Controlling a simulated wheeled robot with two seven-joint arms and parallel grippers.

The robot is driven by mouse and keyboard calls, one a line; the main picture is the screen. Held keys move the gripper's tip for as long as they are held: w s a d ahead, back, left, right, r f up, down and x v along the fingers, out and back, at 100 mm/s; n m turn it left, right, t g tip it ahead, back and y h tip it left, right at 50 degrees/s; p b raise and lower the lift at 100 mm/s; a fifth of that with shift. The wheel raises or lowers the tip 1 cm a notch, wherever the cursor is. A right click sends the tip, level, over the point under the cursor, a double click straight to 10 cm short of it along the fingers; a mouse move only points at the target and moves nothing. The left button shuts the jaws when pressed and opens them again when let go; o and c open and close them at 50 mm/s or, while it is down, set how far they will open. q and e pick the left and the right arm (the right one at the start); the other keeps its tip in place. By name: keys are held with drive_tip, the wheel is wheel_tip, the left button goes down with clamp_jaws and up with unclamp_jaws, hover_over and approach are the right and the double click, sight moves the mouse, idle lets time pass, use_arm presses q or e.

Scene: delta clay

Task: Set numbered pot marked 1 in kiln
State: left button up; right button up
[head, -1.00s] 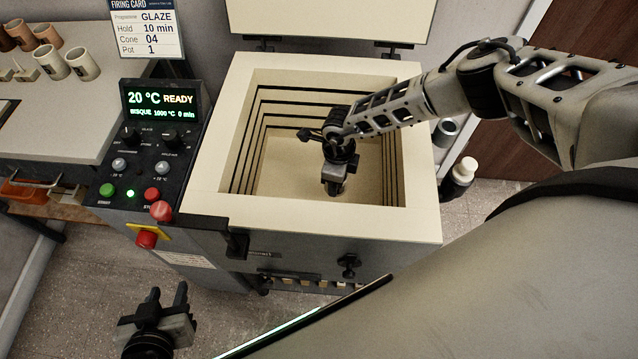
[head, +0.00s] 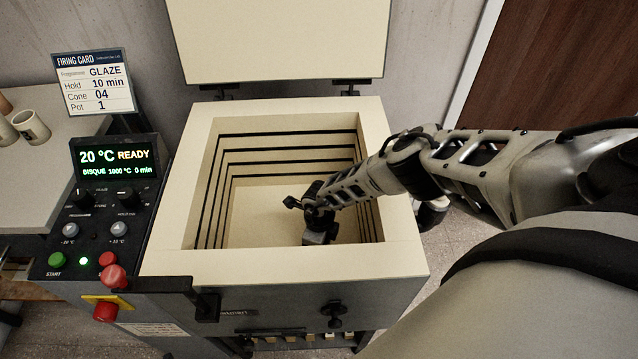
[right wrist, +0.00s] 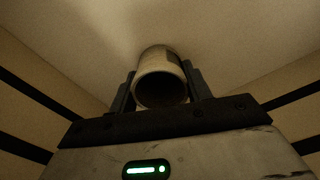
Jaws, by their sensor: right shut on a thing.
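The kiln (head: 290,267) stands open, a cream box with grooved inner walls. My right arm reaches down into its chamber from the right. My right gripper (head: 318,239) is low in the chamber, towards its front. In the right wrist view the right gripper (right wrist: 160,88) is shut on a pale round pot (right wrist: 160,62), one finger on each side, with its dark open mouth towards the camera. No number can be read on the pot. I cannot tell whether it touches the kiln floor. My left gripper is out of view.
The raised kiln lid (head: 280,40) stands behind the chamber. The control panel (head: 115,195) at the left reads 20 °C READY, BISQUE 1000 °C. A firing card (head: 97,84) lists GLAZE, 10 min, cone 04, pot 1. Pots (head: 31,126) stand on the left table. The chamber's left side is clear.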

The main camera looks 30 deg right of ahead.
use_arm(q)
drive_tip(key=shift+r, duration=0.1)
use_arm(e)
drive_tip(key=shift+f, duration=0.15)
drive_tip(key=o, duration=1)
drive_tip(key=shift+r+p, duration=0.3)
drive_tip(key=shift+r, duration=0.15)
use_arm(q)
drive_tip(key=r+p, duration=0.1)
drive_tip(key=p, duration=0.1)
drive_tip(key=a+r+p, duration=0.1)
drive_tip(key=p, duration=0.2)
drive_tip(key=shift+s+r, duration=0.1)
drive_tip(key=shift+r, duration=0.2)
use_arm(e)
wheel_tip(320, 180, up, 12)
drive_tip(key=shift+f, duration=0.25)
